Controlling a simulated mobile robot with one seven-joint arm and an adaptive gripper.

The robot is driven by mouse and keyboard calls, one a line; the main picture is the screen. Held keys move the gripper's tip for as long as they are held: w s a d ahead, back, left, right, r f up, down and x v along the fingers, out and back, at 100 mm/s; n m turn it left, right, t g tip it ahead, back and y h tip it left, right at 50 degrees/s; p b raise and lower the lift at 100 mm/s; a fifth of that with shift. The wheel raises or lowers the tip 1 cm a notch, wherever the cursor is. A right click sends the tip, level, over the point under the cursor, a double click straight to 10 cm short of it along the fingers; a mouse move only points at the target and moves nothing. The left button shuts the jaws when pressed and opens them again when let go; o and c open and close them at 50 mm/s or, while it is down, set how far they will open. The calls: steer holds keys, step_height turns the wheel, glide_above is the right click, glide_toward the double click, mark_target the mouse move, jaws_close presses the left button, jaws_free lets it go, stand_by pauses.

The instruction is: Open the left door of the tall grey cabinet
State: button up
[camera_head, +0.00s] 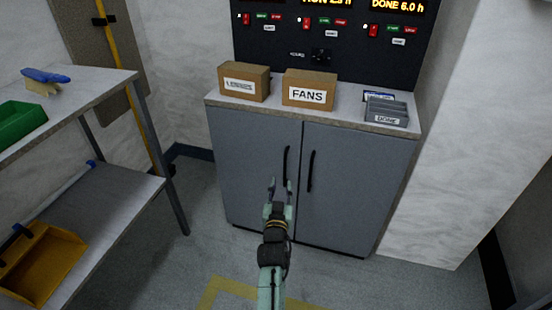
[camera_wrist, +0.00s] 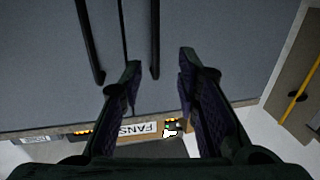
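The tall grey cabinet has a left door (camera_head: 250,165) and a right door (camera_head: 350,190), both shut, with a thin seam between them. The left door's black bar handle (camera_head: 286,163) stands upright beside the seam. My gripper (camera_head: 280,186) is open in front of the left door, near the lower end of this handle. The wrist view is upside down. There the left door's handle (camera_wrist: 154,40) shows between the two open fingertips (camera_wrist: 160,64). I cannot tell how much depth separates them. The fingers hold nothing. The right door's handle (camera_wrist: 89,40) lies outside the fingers.
On the cabinet top stand a FANS box (camera_head: 309,90), another cardboard box (camera_head: 244,82) and a grey DONE tray (camera_head: 387,112). Floor before the left door is clear.

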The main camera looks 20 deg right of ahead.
mark_target(285, 169)
steer(key=x, duration=0.3)
steer(key=p+x, duration=0.1)
steer(key=x, duration=0.6)
steer(key=shift+w+d+f, duration=0.1)
steer(key=shift+w+d, duration=0.1)
steer(key=shift+d, duration=0.2)
steer(key=shift+c, duration=0.5)
jaws_close()
